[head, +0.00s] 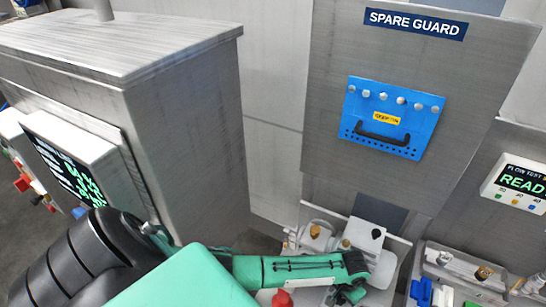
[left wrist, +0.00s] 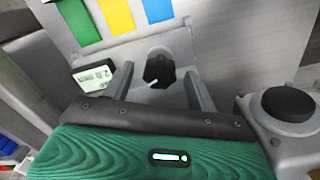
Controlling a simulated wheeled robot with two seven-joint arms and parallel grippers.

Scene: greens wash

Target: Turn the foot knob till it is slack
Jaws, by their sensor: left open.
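A black knob (left wrist: 160,70) with a white pointer mark stands on a light grey panel in the left wrist view. My left gripper (left wrist: 159,83) is open, with one finger to the left and one to the right of this knob. I see a gap on both sides, and I cannot tell the depth between fingertips and knob. In the head view my left gripper (head: 352,292) is low at the bottom centre, partly hidden by its own green arm. No label shows whether this is the foot knob. My right gripper is not in view.
A small digital display (left wrist: 94,75) sits left of the knob, with green, yellow and blue cards (left wrist: 117,14) above. A larger round black cap (left wrist: 289,103) is at the right. A blue guard panel (head: 391,117) hangs behind. A grey cabinet (head: 185,140) stands at left.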

